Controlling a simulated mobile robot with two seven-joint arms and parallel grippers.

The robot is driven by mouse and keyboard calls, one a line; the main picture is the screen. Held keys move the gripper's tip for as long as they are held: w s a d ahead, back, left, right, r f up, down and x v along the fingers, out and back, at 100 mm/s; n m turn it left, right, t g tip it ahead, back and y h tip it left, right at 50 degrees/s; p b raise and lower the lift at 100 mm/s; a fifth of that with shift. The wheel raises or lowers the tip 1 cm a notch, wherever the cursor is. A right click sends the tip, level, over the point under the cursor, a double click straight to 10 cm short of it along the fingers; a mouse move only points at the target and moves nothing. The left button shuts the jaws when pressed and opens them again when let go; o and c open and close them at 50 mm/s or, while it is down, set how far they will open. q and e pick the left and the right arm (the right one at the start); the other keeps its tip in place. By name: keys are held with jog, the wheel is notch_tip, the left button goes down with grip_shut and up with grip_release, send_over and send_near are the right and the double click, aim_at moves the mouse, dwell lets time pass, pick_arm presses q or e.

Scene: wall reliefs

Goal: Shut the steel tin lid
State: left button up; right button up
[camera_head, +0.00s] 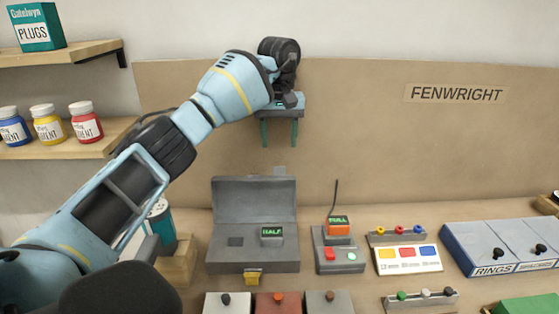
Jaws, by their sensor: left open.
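A grey steel-looking tin (224,258) stands open on the bench in the middle. Its lid (254,201) is raised, standing nearly upright at the back. A small dark block marked HALF (271,235) is inside the tin at the right, and a yellow latch (253,278) is on its front. My left gripper (280,143) is open and empty, pointing down, and appears above the lid in the picture. Its depth relative to the lid is hard to tell. My right gripper is not in view.
A grey charger-like unit (340,259) with a block marked FULL (338,225) stands right of the tin. Knobbed boxes (278,303) line the front edge. The RINGS box (490,240) is at right. Shelves (70,145) hold jars at left.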

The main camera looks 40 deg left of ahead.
aim_at(279, 170)
pick_arm(q)
jog(key=shift+s+d+f, duration=0.1)
jog(key=shift+s+f, duration=0.05)
jog(key=shift+f, duration=3.75)
grip_shut()
